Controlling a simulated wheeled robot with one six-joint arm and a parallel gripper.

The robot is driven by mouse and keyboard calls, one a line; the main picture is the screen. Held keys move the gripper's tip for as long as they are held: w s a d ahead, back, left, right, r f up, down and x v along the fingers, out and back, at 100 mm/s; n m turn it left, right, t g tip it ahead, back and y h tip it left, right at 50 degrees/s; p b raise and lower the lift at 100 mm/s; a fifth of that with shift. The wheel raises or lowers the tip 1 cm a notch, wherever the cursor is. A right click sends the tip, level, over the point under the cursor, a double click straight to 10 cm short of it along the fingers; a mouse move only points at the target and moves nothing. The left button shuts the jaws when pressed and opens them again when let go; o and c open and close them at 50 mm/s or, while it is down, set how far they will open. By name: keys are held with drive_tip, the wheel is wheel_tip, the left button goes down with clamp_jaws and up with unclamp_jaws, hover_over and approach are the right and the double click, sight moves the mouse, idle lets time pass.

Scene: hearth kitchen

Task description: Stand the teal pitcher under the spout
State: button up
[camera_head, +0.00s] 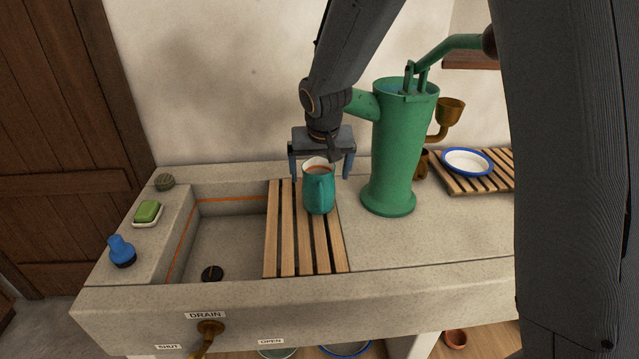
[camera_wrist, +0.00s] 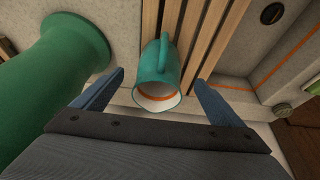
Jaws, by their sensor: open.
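The teal pitcher (camera_head: 319,194) stands upright on the slatted wooden rack that lies over the right part of the sink. Its handle faces the camera, and an orange-brown band shows inside its pale mouth. My gripper (camera_head: 320,176) is open just behind and above it. In the wrist view the pitcher (camera_wrist: 160,70) lies between and beyond the two blue fingers of my gripper (camera_wrist: 157,82), with gaps on both sides. The green pump (camera_head: 393,150) stands right of the pitcher. Its spout (camera_head: 364,104) points left, partly hidden behind my wrist.
The sink basin (camera_head: 220,240) is open left of the slatted rack (camera_head: 290,255). A blue-handled brush (camera_head: 121,250), green soap (camera_head: 148,211) and a round grey-green object (camera_head: 165,182) sit on the left ledge. A blue-rimmed plate (camera_head: 468,162) lies on a right rack.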

drive_tip(key=shift+v, duration=1.2)
drive_tip(key=s+d+f+g, duration=0.1)
drive_tip(key=s+d, duration=0.5)
drive_tip(key=s, duration=0.6)
drive_tip(key=s+d+f+g, duration=0.2)
drive_tip(key=s+d, duration=0.5)
drive_tip(key=s, duration=0.5)
drive_tip(key=shift+s+f+g, duration=0.25)
drive_tip(key=shift+f+g, duration=0.05)
drive_tip(key=shift+f, duration=0.3)
